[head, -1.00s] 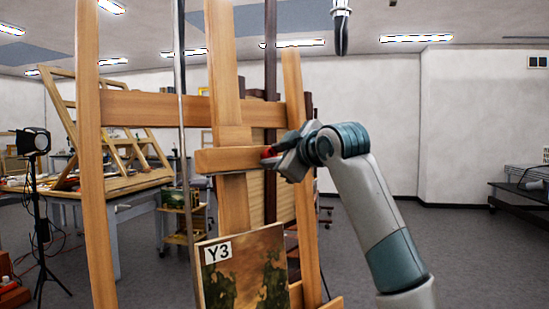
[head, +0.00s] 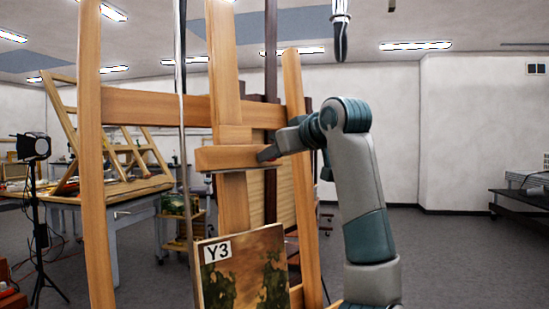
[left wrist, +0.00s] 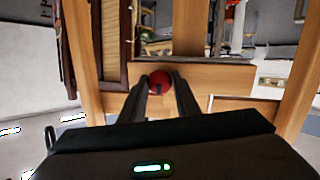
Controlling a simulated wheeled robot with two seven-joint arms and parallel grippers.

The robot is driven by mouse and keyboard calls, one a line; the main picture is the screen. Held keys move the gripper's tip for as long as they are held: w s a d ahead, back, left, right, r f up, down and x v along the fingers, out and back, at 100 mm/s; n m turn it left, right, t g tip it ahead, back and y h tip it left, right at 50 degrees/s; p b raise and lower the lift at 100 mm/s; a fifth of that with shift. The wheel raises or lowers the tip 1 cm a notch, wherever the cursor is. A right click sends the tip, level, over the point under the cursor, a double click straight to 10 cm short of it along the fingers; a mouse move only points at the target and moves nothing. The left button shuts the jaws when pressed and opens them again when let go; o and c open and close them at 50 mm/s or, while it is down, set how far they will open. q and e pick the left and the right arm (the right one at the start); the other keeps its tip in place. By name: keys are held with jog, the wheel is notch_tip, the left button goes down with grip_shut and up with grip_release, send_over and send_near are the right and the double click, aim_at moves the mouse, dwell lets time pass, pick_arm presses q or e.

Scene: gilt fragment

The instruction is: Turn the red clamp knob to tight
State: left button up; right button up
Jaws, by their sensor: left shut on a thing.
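The red clamp knob (left wrist: 160,76) shows in the left wrist view as a round red knob with a dark mark on its face, at the easel's wooden crossbar (left wrist: 230,79). My left gripper (left wrist: 161,84) is shut on it, with one dark finger on each side. In the head view my left gripper (head: 268,153) reaches the right end of the easel's short wooden clamp bar (head: 225,157), and the fingers largely hide the knob. My right gripper is not in view.
The wooden easel (head: 91,150) stands in front of me. A painting marked Y3 (head: 242,272) sits low on it. A studio lamp (head: 33,145) on a stand is at the left, by a work table (head: 113,205). The floor at the right is open.

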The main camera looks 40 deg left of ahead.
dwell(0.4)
pick_arm(q)
jog(key=o, duration=1)
jog(key=shift+o, duration=0.2)
jog(key=shift+d, duration=0.15)
jog(key=b+v, duration=0.4)
jog(key=v, duration=1.3)
jog(key=shift+b, duration=0.3)
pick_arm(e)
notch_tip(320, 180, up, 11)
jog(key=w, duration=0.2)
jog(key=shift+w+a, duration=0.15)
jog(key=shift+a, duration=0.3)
pick_arm(q)
jog(key=shift+w, duration=0.1)
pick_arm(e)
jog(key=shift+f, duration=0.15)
